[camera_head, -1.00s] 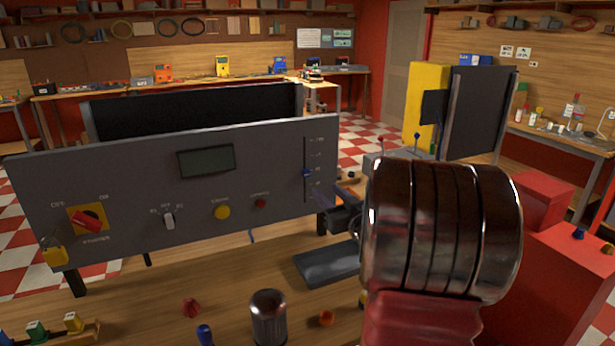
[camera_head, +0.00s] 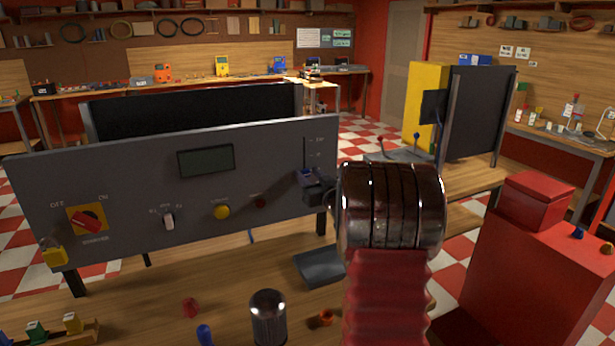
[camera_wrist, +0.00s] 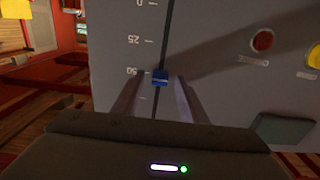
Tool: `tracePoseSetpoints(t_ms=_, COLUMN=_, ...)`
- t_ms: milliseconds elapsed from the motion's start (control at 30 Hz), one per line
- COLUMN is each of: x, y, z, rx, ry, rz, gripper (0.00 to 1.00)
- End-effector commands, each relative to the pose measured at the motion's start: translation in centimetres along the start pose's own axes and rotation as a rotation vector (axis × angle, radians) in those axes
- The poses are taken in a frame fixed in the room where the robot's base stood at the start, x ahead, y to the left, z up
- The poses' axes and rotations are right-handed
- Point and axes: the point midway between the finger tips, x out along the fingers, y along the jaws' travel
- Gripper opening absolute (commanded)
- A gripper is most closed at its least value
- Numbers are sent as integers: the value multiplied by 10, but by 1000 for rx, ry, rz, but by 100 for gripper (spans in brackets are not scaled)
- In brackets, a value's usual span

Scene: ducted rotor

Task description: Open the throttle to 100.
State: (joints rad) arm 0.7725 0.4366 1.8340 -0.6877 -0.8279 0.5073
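The grey control panel (camera_head: 130,160) carries a vertical throttle slot (camera_wrist: 165,35) near its right end. Marks 0 and 25 stand higher in that view; the 100 mark is not readable there. My gripper (camera_wrist: 160,84) is at the panel, its two fingers apart on either side of the knob, with gaps visible between. In the head view the knob (camera_head: 306,173) shows just above my gripper (camera_head: 318,190), which hides the slot's lower part.
The panel also has a red button (camera_wrist: 263,40), a yellow button (camera_head: 222,211), a small dark display (camera_head: 206,160) and a red rotary switch (camera_head: 86,220). A red box (camera_head: 540,265) stands right.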

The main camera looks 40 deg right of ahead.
Motion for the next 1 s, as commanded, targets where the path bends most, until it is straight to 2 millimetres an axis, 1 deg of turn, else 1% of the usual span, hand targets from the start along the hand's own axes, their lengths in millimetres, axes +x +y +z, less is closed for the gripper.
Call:
tracePoseSetpoints(t_ms=100, x=3, y=0, z=0, rx=0, ry=1, rz=0, gripper=39)
tracePoseSetpoints(t_ms=333, x=3, y=0, z=0, rx=0, ry=0, rz=0, gripper=38)
tracePoseSetpoints(t_ms=867, x=3, y=-1, z=0, rx=0, ry=0, rz=-1, gripper=1)
tracePoseSetpoints(t_ms=1000, x=3, y=-1, z=0, rx=0, ry=0, rz=-1, gripper=0)
